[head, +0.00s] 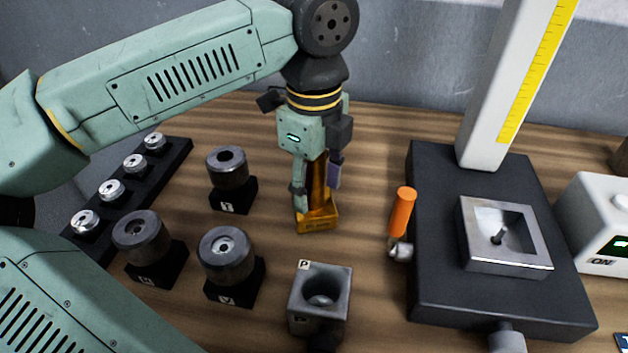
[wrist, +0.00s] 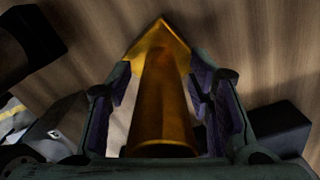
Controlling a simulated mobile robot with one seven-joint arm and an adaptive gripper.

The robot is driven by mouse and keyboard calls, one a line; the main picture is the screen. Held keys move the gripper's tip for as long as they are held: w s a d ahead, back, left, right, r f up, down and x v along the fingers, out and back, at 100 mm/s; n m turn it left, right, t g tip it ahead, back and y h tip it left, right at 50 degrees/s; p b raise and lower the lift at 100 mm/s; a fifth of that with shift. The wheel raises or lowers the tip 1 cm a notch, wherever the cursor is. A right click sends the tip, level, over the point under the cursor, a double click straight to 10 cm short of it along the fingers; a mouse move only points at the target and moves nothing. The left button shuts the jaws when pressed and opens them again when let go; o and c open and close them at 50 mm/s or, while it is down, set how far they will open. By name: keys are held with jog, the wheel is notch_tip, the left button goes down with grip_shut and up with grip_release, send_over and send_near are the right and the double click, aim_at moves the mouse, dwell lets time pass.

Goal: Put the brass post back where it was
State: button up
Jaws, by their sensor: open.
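The brass post (head: 316,221) stands upright on the wooden bench near the middle of the head view, with a flat angular base at its foot. In the wrist view the post (wrist: 163,95) runs up the middle, base at the far end. My gripper (head: 318,190) points down around the post, one finger on each side. The jaws are open; in the wrist view (wrist: 160,88) gaps show between the post and the pads. The top of the post is hidden by my gripper in the head view. No mark for the post's former place shows.
A grey block marked P (head: 320,312) with a round hollow stands in front. Several dark round parts on black blocks (head: 233,193) stand left, beside a rack of silver pieces (head: 177,158). An orange-handled tool (head: 402,212) and a black stand base (head: 500,315) are at right.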

notch_tip(320, 180, up, 12)
jog(key=shift+r+b, duration=0.1)
jog(key=shift+b, duration=0.9)
